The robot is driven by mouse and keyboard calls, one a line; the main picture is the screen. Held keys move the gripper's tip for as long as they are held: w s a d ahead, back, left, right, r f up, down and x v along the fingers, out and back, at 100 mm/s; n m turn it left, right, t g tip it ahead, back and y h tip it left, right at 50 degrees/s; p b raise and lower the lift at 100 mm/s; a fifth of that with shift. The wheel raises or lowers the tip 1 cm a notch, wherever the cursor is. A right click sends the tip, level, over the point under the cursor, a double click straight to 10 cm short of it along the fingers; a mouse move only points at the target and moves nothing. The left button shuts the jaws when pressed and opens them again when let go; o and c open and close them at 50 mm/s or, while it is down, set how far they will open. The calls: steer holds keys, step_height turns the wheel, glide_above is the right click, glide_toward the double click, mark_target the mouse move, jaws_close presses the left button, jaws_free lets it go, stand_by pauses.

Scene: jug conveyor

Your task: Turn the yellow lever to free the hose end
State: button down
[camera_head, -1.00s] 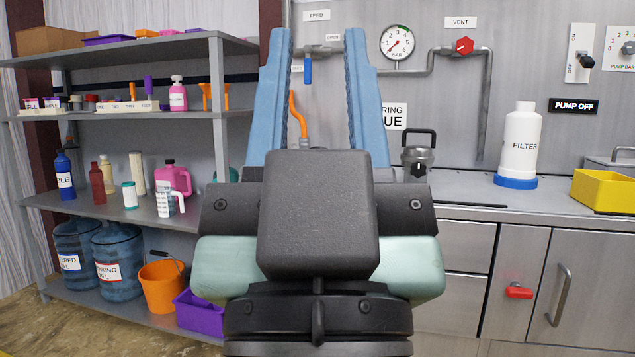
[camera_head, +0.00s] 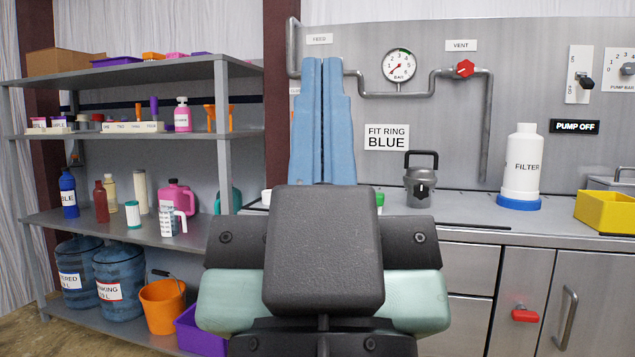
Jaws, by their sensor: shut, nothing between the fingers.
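My gripper (camera_head: 325,62) is in the middle of the head view, its two blue fingers pointing up and pressed together with nothing between them. It is in front of the left part of the grey wall panel, below the FEED label (camera_head: 319,39). The fingers and gripper body cover the panel there. No yellow lever and no hose end shows; they may be hidden behind my gripper. I cannot tell whether the fingers touch anything behind them.
A pipe with a red VENT valve (camera_head: 465,69) and a gauge (camera_head: 399,66) runs right of the fingers. A grey kettle-like pot (camera_head: 420,182), a FILTER bottle (camera_head: 522,165) and a yellow bin (camera_head: 608,212) stand on the counter. Shelves (camera_head: 226,140) stand at left.

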step_height(320, 180, up, 35)
steer(key=p, duration=3.4)
steer(key=shift+r, duration=0.2)
